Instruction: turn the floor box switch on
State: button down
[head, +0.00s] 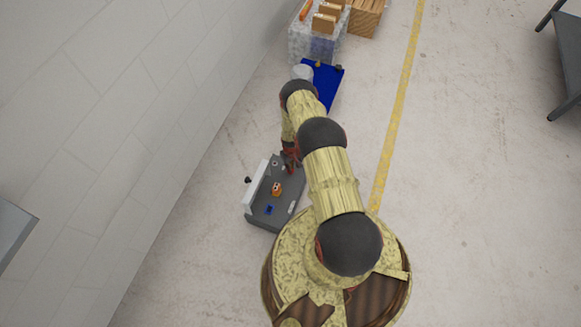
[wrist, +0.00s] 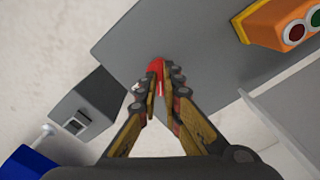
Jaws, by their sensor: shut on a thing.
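The floor box (head: 261,198) is a low dark grey box on the floor to the left of my arm in the head view. Its flat grey top (wrist: 200,45) fills much of the wrist view. My gripper (wrist: 161,82) is over this top, with its fingertips closed around a small red part (wrist: 157,66). The red part may be the switch; the fingers hide most of it, and I cannot tell its position. In the head view, my gripper (head: 291,160) is at the far end of the box, partly hidden by my arm.
An orange button unit (head: 277,188) sits on the box; it also shows in the wrist view (wrist: 275,25). A white panel (head: 256,185) runs along the left side. Beyond lie a blue tray (head: 329,78) and a wooden crate (head: 367,18). Floor right of the yellow line (head: 396,110) is mostly clear.

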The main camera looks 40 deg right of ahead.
jog(key=m, duration=0.5)
jog(key=shift+m, duration=0.3)
jog(key=m, duration=0.4)
jog(key=shift+m, duration=0.4)
jog(key=c, duration=2)
grip_release()
notch_tip(320, 180, up, 12)
jog(key=shift+f, duration=0.1)
